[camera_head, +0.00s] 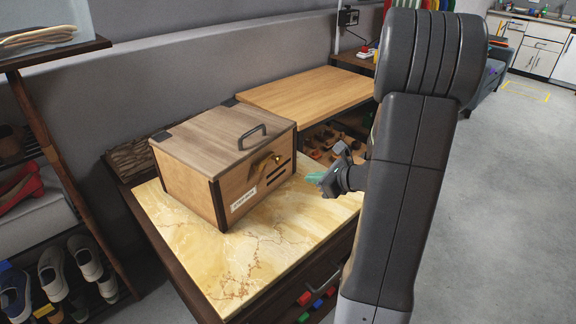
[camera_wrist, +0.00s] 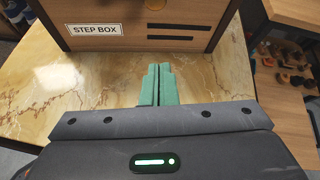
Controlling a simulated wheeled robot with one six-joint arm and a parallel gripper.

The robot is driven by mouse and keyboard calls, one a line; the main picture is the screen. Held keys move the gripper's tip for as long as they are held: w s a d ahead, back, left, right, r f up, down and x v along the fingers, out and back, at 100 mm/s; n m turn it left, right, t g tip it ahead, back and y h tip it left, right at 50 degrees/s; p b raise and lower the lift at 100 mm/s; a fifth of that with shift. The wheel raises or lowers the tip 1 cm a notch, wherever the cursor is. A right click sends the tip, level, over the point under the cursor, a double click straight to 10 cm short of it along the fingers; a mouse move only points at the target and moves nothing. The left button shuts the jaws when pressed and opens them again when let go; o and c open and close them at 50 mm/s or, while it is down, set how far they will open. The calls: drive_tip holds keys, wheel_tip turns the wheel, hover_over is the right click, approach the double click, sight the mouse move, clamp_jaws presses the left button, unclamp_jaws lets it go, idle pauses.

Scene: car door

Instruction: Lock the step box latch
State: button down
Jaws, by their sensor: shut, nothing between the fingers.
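The step box (camera_head: 222,160) is a wooden box with a flat lid, dark corner posts and a dark lid handle. It stands on the marble-topped cabinet, and its lid is down. A brass latch (camera_head: 266,162) is on its front face; whether it is locked I cannot tell. In the wrist view the box front shows with its "STEP BOX" label (camera_wrist: 95,30) and part of the round brass latch (camera_wrist: 155,4) at the top edge. My gripper (camera_head: 314,177) has green fingers, shut and empty. In the wrist view the fingertips (camera_wrist: 157,68) point at the box front, below the latch.
The marble top (camera_head: 270,235) is clear in front of the box. A wooden-topped unit (camera_head: 308,90) with open compartments of small items stands to the right. A shoe rack (camera_head: 60,225) is at the left. Open floor (camera_head: 515,190) lies at right.

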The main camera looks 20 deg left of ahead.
drive_tip(key=shift+f, duration=0.1)
drive_tip(key=w+a+p, duration=0.1)
drive_tip(key=w+a, duration=0.1)
drive_tip(key=a, duration=0.7)
drive_tip(key=shift+f, duration=0.35)
drive_tip(key=shift+w+a, duration=0.1)
drive_tip(key=shift+b, duration=0.45)
